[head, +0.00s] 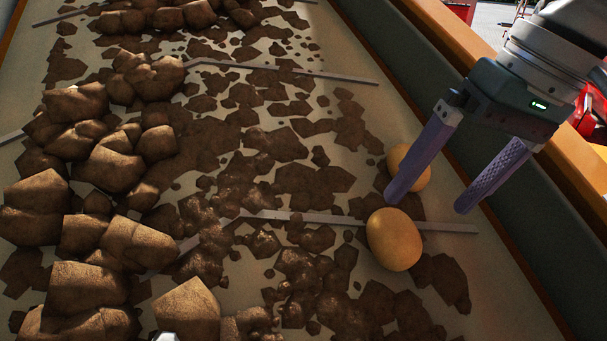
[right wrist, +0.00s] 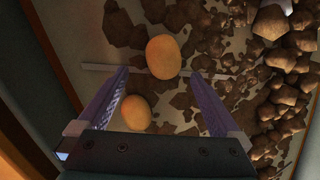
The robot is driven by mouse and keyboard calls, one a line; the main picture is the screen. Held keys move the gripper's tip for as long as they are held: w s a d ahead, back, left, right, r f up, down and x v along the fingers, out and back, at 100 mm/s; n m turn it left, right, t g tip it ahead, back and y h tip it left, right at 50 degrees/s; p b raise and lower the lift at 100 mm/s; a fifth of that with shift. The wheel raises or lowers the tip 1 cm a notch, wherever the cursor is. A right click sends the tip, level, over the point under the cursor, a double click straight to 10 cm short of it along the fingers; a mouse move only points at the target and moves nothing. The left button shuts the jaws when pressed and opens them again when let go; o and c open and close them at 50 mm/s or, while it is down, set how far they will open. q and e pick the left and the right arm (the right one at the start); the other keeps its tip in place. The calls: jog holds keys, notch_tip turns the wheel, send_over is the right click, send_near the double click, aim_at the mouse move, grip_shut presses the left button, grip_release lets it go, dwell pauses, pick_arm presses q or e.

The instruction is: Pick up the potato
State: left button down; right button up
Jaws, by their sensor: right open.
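Two yellow-brown potatoes lie on the pale belt at its right side. The nearer potato (head: 394,240) lies by a metal crossbar; it also shows in the right wrist view (right wrist: 163,57), just ahead of and between the fingertips. The farther potato (head: 410,166) is partly hidden behind a finger in the head view; it shows in the right wrist view (right wrist: 136,111) near the left finger. My right gripper (head: 426,203) is open and empty above the belt, fingers pointing down. My left gripper is not clearly visible.
Many brown clods (head: 110,165) pile along the belt's left side, with flat soil crumbs (head: 290,180) across the middle. Metal crossbars (head: 300,72) span the belt (head: 500,290). A dark side wall with an orange rail (head: 440,30) borders the right. A small grey tip (head: 166,337) shows at the bottom edge.

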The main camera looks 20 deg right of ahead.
aim_at(403, 225)
jog(key=x, duration=0.4)
jog(key=b+x, duration=0.1)
jog(key=x, duration=0.1)
jog(key=shift+w+a+f, duration=0.2)
jog(key=shift+a+f, duration=0.05)
jog(key=shift+a, duration=0.2)
jog(key=c, duration=1.4)
